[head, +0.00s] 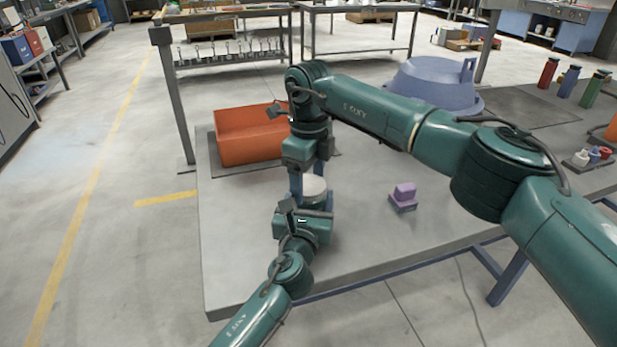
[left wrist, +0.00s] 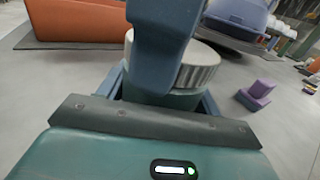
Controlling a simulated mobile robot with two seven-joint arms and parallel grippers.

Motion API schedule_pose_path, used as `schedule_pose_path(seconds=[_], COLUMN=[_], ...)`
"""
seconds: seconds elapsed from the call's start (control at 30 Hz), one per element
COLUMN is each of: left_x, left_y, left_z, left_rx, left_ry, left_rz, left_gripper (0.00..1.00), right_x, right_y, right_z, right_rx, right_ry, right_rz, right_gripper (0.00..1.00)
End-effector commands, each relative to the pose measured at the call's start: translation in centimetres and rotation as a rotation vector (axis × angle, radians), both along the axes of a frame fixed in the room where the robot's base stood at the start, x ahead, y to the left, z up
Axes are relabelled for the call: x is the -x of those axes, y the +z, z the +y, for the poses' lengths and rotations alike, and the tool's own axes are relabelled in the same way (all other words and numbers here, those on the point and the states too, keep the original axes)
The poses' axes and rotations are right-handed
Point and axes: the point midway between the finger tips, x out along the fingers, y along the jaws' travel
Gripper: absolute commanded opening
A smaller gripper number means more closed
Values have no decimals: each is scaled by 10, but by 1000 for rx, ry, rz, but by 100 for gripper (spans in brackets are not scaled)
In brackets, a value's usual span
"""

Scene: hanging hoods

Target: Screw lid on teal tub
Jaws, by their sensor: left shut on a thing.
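The teal tub (left wrist: 186,98) stands upright on the grey table, mostly hidden by grippers. A pale ribbed lid (head: 314,187) sits on its top and also shows in the left wrist view (left wrist: 203,66); I cannot tell how tightly it sits. My left gripper (head: 316,212) is shut on the tub from the near side, with its fingers on both sides of it. My right gripper (head: 308,182) points down from above, its fingers spread about the lid. One blue finger hides part of the lid in the left wrist view; whether the fingers press on it is unclear.
An orange bin (head: 248,135) stands on a dark mat behind the tub to the left. A small purple block-shaped object (head: 404,196) lies to the right. A large blue basin (head: 432,85) and several bottles (head: 568,82) stand farther back. The table's front right is clear.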

Motion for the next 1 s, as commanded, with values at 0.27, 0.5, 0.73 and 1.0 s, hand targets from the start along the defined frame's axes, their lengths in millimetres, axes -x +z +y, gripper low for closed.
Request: schedule_pose_path(seconds=[0.27, 0.5, 0.73, 1.0], left_x=[0, 0, 0, 0], left_y=[0, 0, 0, 0], left_z=[0, 0, 0, 0], left_rx=[0, 0, 0, 0], left_ry=[0, 0, 0, 0], left_rz=[0, 0, 0, 0], left_gripper=[0, 0, 0, 0], right_x=[0, 0, -1, 0], right_y=[0, 6, 48, 101], right_z=[0, 0, 0, 0], right_rx=[0, 0, -1, 0], right_ry=[0, 0, -1, -1], right_rz=[0, -1, -5, -2], right_gripper=[87, 87, 87, 87])
